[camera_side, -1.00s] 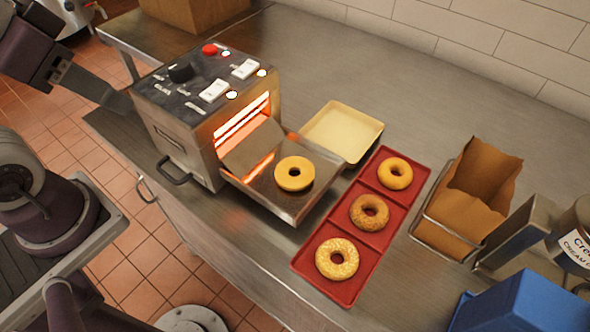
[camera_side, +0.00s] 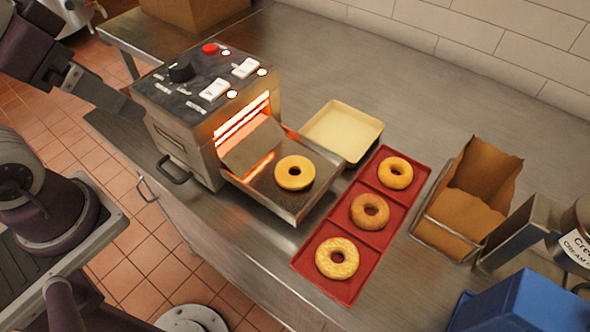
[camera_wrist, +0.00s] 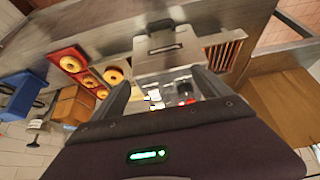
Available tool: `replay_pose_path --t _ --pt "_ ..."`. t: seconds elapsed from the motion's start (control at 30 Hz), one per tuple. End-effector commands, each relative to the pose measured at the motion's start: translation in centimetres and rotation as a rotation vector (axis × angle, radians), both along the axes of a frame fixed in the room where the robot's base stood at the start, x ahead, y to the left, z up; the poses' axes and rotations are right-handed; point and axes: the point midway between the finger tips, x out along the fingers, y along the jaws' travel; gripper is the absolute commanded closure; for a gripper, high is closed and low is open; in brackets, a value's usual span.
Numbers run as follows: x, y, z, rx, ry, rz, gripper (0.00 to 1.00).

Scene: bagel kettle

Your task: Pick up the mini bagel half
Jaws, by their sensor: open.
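A cut, golden mini bagel half (camera_side: 294,173) lies flat on the metal chute at the toaster's front, its ring hole facing up. A small yellow ring (camera_wrist: 114,75) in the wrist view appears to be the same piece, left of my left finger. My gripper (camera_side: 130,108) is at the upper left, beside the toaster's far-left side and well away from the bagel half. In the wrist view my gripper (camera_wrist: 162,92) has its two fingers spread apart with nothing held between them.
The toaster (camera_side: 178,122) with glowing slots stands between my gripper and the chute. A red tray (camera_side: 345,290) holds three whole bagels. A cream-coloured pan (camera_side: 345,130), a paper-lined basket (camera_side: 455,215) and a blue bin (camera_side: 525,305) stand nearby.

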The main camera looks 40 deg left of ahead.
Motion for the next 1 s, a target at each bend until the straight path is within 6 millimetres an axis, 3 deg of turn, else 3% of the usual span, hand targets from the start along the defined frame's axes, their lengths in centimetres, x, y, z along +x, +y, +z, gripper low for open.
replay_pose_path --t 0.23,0.37,0.5,0.67,0.8,1.0 --pt "0.1 0.0 0.8 0.0 -0.003 0.0 0.12" --pt "0.2 0.0 5.2 0.0 -0.01 0.0 0.12" --pt "3.6 -2.1 7.3 -0.195 0.108 0.252 0.12" --pt "7.8 -5.3 8.4 -0.362 0.246 0.585 0.12" --pt "10.9 -8.4 8.3 -0.442 0.346 0.861 0.12" --pt "14.1 -12.9 7.0 -0.481 0.439 1.201 0.12"
